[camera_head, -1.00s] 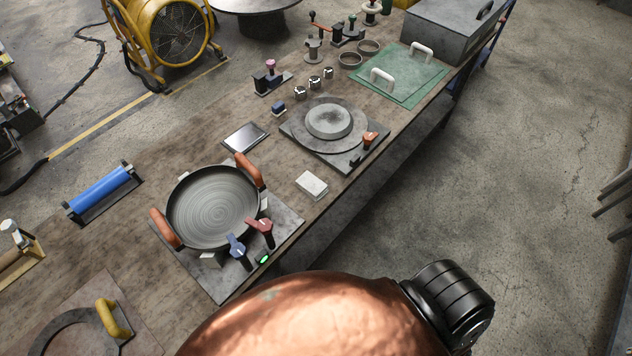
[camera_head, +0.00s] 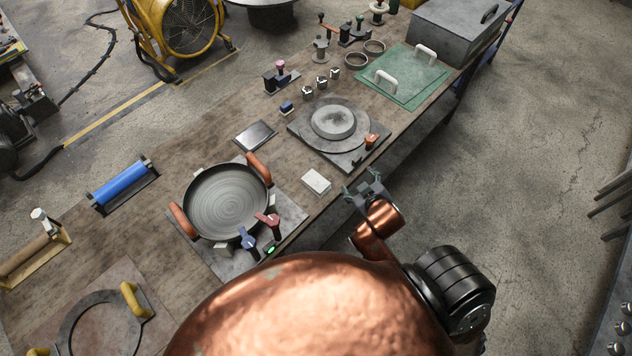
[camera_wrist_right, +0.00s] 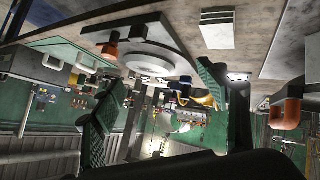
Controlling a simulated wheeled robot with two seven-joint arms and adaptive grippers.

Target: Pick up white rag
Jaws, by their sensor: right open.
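The white rag (camera_head: 316,181) is a small, folded, pale block lying flat on the workbench near its front edge, between the dark pan and the round disc station. In the right wrist view it shows near the top (camera_wrist_right: 217,28), with layered sides. My right gripper (camera_head: 363,184) is open and empty, just right of the rag and apart from it, by the bench's front edge. In the right wrist view its two green-padded fingers (camera_wrist_right: 163,76) stand wide apart with nothing between them. My left gripper is not in view.
The pan (camera_head: 226,201) with orange handles sits on a metal plate left of the rag, with blue and red levers in front. The disc station (camera_head: 350,146) with an orange knob (camera_head: 371,140) is behind and right. Bare bench surrounds the rag.

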